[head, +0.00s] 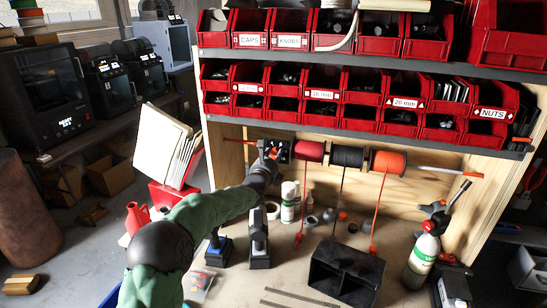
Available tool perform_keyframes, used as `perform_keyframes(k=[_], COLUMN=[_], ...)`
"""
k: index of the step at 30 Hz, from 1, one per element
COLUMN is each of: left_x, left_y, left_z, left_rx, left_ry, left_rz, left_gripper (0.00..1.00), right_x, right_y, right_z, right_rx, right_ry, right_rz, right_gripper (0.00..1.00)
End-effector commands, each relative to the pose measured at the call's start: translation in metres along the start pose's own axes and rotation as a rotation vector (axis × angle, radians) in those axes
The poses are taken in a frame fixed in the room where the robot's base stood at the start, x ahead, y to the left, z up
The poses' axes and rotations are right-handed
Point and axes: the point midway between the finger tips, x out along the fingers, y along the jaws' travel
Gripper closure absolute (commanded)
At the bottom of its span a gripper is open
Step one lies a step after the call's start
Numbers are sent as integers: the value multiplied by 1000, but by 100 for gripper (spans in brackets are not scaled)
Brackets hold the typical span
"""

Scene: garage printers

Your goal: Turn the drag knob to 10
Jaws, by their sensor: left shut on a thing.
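My left gripper (268,158) reaches up from the lower left to a small black unit (285,146) at the left end of the spool rod. Its fingers are shut on the drag knob at the front of that unit. The fingers hide most of the knob, and a small orange part (273,152) shows at the fingertips. The scale and its numbers are too small to read, so I cannot tell the knob's setting. My right gripper is not in view.
Red (311,151), black (347,156) and orange (387,162) spools hang right of the unit, with strands hanging down. Red bins (282,104) fill the shelves above. Bottles (288,201), a black divided box (343,272) and a green-labelled bottle (422,258) stand on the bench.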

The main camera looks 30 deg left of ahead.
Motion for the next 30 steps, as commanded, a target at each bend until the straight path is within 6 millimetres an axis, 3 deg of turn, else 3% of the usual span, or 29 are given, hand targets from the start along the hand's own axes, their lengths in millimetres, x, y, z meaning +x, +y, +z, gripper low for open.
perform_keyframes(k=[11, 12, 14, 25, 30], left_x=[0, 0, 0, -2, -14], left_y=[1, 1, 1, 0, 0], left_z=[-2, -2, -2, 0, 0], left_rx=[4, 4, 4, 3, 3], left_ry=[3, 3, 3, 1, 0], left_rz=[1, 1, 1, 0, 0], left_gripper=[96, 52, 40, 40, 40], right_x=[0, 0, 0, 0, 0], right_y=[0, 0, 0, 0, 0], right_z=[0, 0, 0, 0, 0], right_rx=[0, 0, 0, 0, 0], right_ry=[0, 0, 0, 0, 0], right_rz=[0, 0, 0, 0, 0], right_gripper=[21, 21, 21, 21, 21])
